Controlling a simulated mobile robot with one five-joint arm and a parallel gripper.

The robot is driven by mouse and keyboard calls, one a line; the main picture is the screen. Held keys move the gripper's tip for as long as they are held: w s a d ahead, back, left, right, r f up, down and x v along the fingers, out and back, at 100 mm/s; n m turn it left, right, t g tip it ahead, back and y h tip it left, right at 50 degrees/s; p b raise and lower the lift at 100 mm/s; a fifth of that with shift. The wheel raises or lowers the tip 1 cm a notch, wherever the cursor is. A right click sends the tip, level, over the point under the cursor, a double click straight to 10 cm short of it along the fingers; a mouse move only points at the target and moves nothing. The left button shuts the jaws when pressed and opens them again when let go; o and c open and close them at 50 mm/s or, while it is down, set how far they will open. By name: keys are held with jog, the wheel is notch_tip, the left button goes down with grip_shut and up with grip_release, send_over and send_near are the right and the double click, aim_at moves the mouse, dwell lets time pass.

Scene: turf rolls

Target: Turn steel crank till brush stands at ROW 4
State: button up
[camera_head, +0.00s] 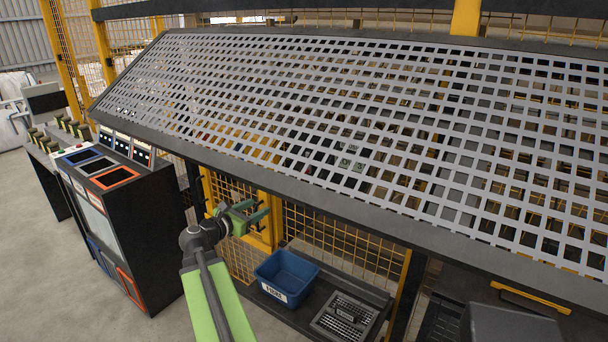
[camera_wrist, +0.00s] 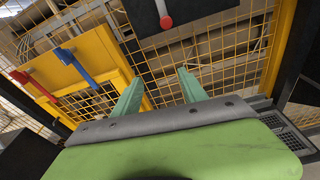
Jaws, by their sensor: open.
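My gripper (camera_head: 254,210) is at the end of my green arm, below the front edge of the large sloping perforated sheet. In the wrist view my gripper (camera_wrist: 158,82) is open, with two pale green fingers apart and nothing between them. A short grey bar with a red round knob (camera_wrist: 166,21) hangs at the top, in front of a dark panel and beyond the fingertips; it may be the crank, but I cannot tell. The gripper does not touch it. I cannot make out the brush or any ROW 4 mark.
The perforated sheet (camera_head: 330,110) slopes over the work area. A yellow frame (camera_wrist: 88,58) carries a blue lever (camera_wrist: 75,66) and a red lever (camera_wrist: 34,86). A blue bin (camera_head: 272,292) stands low on a shelf beside a dark tray. A black console (camera_head: 150,225) stands left.

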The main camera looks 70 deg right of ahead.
jog(key=s+d+r+n, duration=0.1)
jog(key=s+d, duration=0.2)
jog(key=d, duration=0.4)
jog(key=s+d+r+n+h, duration=0.1)
jog(key=s+d, duration=0.1)
jog(key=d, duration=0.4)
jog(key=s+d+r+n+g, duration=0.1)
jog(key=s+d+r, duration=0.1)
jog(key=d, duration=0.5)
jog(key=shift+s+d+h, duration=0.3)
jog(key=shift+s+d, duration=0.05)
jog(key=shift+s, duration=0.5)
grip_shut()
